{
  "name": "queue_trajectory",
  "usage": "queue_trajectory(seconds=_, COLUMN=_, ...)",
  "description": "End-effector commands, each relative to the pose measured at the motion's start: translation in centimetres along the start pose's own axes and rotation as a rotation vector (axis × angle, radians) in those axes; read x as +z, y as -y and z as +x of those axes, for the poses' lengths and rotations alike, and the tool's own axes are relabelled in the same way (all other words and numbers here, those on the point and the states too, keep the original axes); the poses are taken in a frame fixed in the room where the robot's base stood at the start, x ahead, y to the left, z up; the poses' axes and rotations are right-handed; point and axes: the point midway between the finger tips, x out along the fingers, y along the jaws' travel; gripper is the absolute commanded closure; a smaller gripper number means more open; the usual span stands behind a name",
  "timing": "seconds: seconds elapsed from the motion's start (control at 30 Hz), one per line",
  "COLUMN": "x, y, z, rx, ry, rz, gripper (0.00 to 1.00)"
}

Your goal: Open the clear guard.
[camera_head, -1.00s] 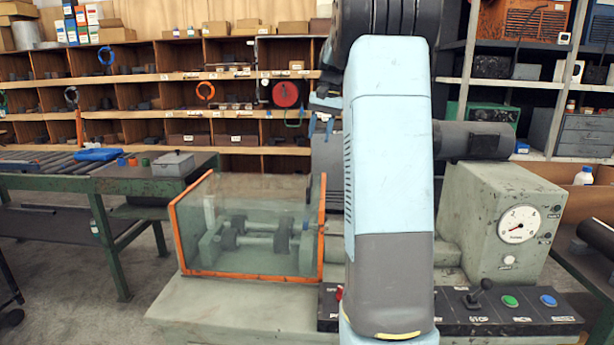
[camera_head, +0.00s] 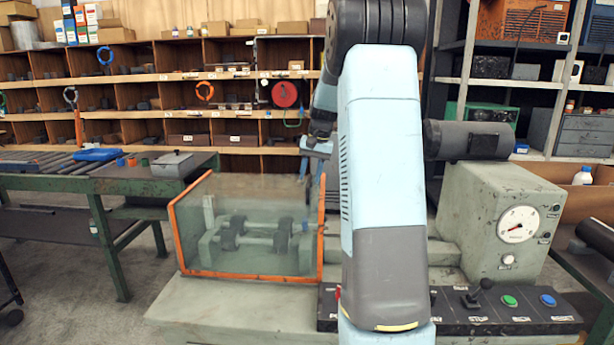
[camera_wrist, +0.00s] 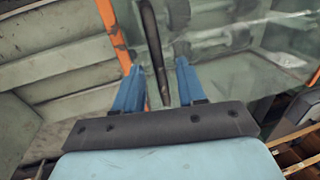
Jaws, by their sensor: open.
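The clear guard (camera_head: 245,225) is a glass-like box with orange edges, standing closed over the machine bed left of my arm in the head view. In the wrist view its clear panel (camera_wrist: 235,75) and an orange edge (camera_wrist: 113,35) show beyond the fingers. A dark slim bar (camera_wrist: 152,45) runs between my gripper's two blue fingers (camera_wrist: 161,78), with gaps visible on both sides. My gripper is open. In the head view it is at the guard's upper right back, partly hidden by my arm. Whether the bar is the guard's handle cannot be told.
Grey parts with dark rollers (camera_head: 283,238) sit inside the guard. A control panel (camera_head: 510,318) with a lever and buttons lies at the front right, below a gauge box (camera_head: 500,225). A green workbench (camera_head: 120,180) stands left. Shelves line the back.

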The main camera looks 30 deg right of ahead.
Motion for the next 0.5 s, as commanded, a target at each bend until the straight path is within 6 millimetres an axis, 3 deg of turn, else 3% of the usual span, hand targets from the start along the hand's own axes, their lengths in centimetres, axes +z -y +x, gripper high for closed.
queue_trajectory(seconds=0.37, x=0.05, y=0.05, z=0.58, rx=0.000, ry=0.001, rz=-0.001, gripper=0.60)
queue_trajectory(seconds=0.5, x=0.05, y=0.07, z=0.57, rx=0.000, ry=0.001, rz=-0.001, gripper=0.71)
